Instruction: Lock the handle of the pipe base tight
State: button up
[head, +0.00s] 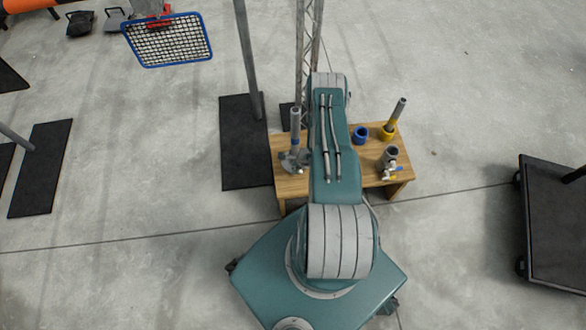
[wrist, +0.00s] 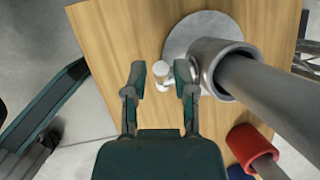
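The pipe base is a round grey flange (wrist: 190,32) with a grey socket (wrist: 207,62) that holds a grey pipe (wrist: 285,105) in the wrist view. In the head view the pipe base (head: 291,161) stands on the table's left part with its pipe (head: 295,125) upright. A small pale metal handle (wrist: 161,74) sticks out beside the socket. My gripper (wrist: 160,82) is open in the wrist view, its fingers on either side of the handle with visible gaps. The right finger is close to the socket; contact cannot be told. In the head view my arm hides the gripper.
The wooden table (head: 350,130) also bears a blue ring (head: 361,134), a yellow base with a pipe (head: 387,131) and a valve fitting (head: 390,165). A dark stand (head: 243,140) is left of the table.

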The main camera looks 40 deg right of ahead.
jog(key=shift+x, duration=0.9)
jog(key=shift+d, duration=0.15)
grip_shut()
jog(key=shift+r, duration=0.1)
jog(key=t+y, duration=0.2)
jog(key=y, duration=0.1)
jog(key=shift+s+d+r, duration=0.15)
jog(key=shift+s+d, duration=0.05)
jog(key=shift+d, duration=0.1)
jog(key=shift+s+d+r+m+t+y, duration=0.1)
jog(key=shift+d+m+t+y, duration=0.1)
jog(key=shift+t+y, duration=0.5)
jog(key=shift+s+d+m+t+y, duration=0.1)
jog(key=shift+d+m+t+y, duration=0.1)
jog(key=shift+t+y, duration=0.5)
jog(key=shift+y, duration=0.3)
